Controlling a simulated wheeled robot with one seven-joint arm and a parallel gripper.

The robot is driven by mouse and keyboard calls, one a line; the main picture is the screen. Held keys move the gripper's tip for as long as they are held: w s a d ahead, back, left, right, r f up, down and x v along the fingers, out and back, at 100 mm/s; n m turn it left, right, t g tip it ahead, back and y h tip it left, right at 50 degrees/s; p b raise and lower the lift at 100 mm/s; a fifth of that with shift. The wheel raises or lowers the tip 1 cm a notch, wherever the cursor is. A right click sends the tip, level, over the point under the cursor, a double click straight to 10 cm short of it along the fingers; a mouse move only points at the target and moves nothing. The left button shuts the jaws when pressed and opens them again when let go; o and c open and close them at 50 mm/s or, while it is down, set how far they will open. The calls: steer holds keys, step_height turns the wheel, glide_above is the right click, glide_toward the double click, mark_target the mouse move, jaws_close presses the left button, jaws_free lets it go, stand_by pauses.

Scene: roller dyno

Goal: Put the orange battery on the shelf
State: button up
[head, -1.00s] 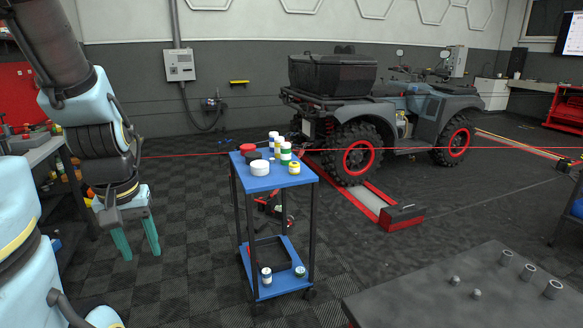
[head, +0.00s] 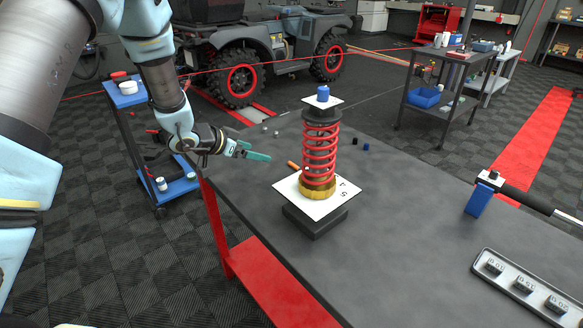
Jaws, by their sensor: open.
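A small orange cylinder (head: 293,164), which looks like the orange battery, lies on the dark grey table (head: 410,225), left of a red coil spring. My gripper (head: 259,150) has teal fingers and reaches over the table's far left edge. Its fingers are apart with nothing between them, and they point toward the orange cylinder with a short gap. Which shelf is meant cannot be told: a red lower shelf (head: 270,285) shows under the table, and a blue cart (head: 127,98) with a lower tray stands to the left.
The red spring (head: 319,150) stands on a marked white plate (head: 340,192), with a blue piece (head: 323,93) on top. A blue block (head: 479,200) and a metal tray (head: 535,290) are at right. The table's front middle is clear.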

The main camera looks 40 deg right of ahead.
mark_target(294, 164)
steer(key=shift+m+g, duration=0.4)
steer(key=shift+g, duration=0.2)
steer(key=s+d, duration=0.1)
steer(key=s+d+f, duration=0.1)
steer(key=s, duration=0.1)
steer(key=shift+s+d+f, duration=0.1)
steer(key=shift+d+f, duration=0.1)
steer(key=shift+d, duration=0.05)
steer(key=p+x, duration=0.1)
steer(key=x, duration=0.2)
steer(key=shift+d+f, duration=0.15)
steer(key=shift+d, duration=0.15)
steer(key=shift+p+x, duration=1.3)
steer(key=shift+x, duration=1.65)
steer(key=shift+s+a+f, duration=0.1)
steer(key=shift+f, duration=0.05)
jaws_close()
step_height(294, 164, up, 10)
steer(key=b, duration=0.2)
